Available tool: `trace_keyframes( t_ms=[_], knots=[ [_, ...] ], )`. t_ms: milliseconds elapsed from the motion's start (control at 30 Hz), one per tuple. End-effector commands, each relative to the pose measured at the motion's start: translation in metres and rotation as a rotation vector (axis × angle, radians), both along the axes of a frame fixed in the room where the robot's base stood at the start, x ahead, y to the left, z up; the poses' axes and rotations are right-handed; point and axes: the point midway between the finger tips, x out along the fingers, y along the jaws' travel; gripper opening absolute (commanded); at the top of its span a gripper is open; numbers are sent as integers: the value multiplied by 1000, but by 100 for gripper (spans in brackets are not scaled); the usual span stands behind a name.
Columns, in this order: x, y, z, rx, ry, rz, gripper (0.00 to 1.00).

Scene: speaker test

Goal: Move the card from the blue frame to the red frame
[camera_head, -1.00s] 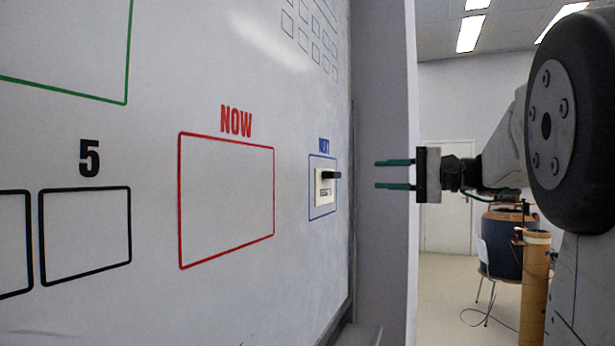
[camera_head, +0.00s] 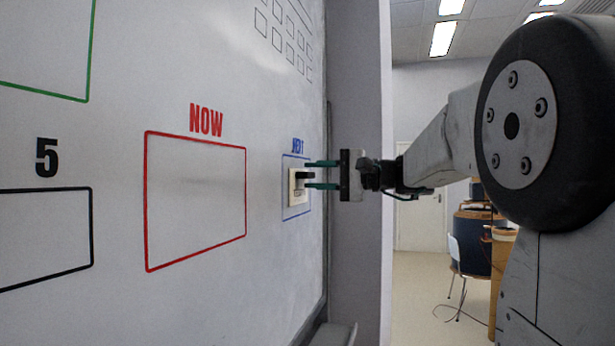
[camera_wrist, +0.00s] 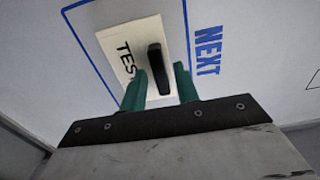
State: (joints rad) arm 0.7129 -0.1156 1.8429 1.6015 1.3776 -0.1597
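The cream card (camera_head: 296,188) is on the whiteboard inside the blue frame (camera_head: 284,205) under the word NEXT. A black handle (camera_head: 303,176) sticks out from it. In the wrist view the card (camera_wrist: 115,42) shows part of the word TEST, and its black handle (camera_wrist: 158,70) stands between my two green fingers. My gripper (camera_head: 308,174) points at the board with its fingers above and below the handle. In the wrist view my gripper (camera_wrist: 160,80) is open, with gaps beside the handle. The red frame (camera_head: 195,256), under the word NOW, is empty to the left.
The whiteboard (camera_head: 120,300) fills the left side. A green frame (camera_head: 45,93) is at the upper left and a black frame (camera_head: 45,190) under the number 5 is below. A chair (camera_head: 462,270) stands in the background.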

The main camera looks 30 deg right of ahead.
Motion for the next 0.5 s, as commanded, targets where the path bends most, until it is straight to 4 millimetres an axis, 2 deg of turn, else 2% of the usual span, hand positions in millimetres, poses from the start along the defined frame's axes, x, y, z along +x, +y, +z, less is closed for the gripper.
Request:
trace_keyframes(
  t_ms=[167, 400, 500],
  knots=[
    [0, 0, 0, 0, 0, 0, 31],
    [0, 0, 0, 0, 0, 0, 0],
    [0, 0, 1, 0, 0, 0, 0]
  ],
)
